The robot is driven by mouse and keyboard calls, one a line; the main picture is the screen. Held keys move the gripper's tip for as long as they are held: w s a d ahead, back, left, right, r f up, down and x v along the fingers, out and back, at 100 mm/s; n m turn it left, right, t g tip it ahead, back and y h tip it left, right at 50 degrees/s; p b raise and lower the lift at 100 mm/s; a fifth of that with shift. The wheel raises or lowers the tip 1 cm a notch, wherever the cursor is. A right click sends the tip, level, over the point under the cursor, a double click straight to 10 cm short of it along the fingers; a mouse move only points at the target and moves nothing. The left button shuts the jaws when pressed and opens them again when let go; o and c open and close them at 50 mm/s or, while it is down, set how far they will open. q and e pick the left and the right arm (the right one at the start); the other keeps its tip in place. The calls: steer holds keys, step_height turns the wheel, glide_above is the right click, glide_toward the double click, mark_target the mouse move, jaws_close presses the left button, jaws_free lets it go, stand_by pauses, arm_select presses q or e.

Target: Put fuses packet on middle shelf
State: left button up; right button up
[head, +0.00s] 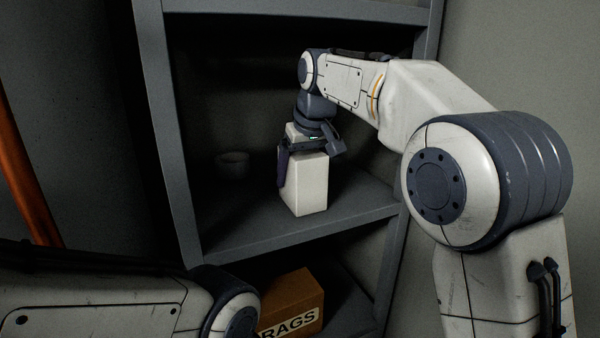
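A plain white box (309,187), which may be the fuses packet, is upright at the shelf board (350,207) between the upper and lower boards. No label on it is readable. My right gripper (308,158) points down at the top of this box. One dark finger lies along the box's left side. The other side of the grip is not clear, so I cannot tell whether the fingers press on the box. The box's base appears to be at the board, but contact is hard to judge. My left arm shows at the lower left; its gripper is outside the picture.
A dark cup or bowl (233,164) stands farther back on the same shelf, left of the white box. A brown box marked RAGS (292,303) sits on the level below. Grey uprights (165,130) bound the shelf. Free board lies right of the white box.

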steer(key=shift+r, duration=0.25)
steer(key=p+v, duration=0.1)
steer(key=v, duration=0.1)
steer(key=shift+r, duration=0.3)
steer(key=s+d+b, duration=0.2)
steer(key=s+d, duration=0.3)
steer(key=s, duration=0.6)
steer(key=s+f+n+g, duration=0.1)
steer(key=s+f, duration=0.6)
steer(key=s, duration=0.1)
steer(key=s+a+f+n+g, duration=0.1)
steer(key=s+f, duration=0.7)
steer(key=s+a+f+g, duration=0.1)
steer(key=s+f+g, duration=0.1)
steer(key=s+f, duration=0.6)
steer(key=shift+a+f+n+h, duration=0.1)
steer(key=shift+a+n+h, duration=0.15)
steer(key=shift+n+h, duration=0.15)
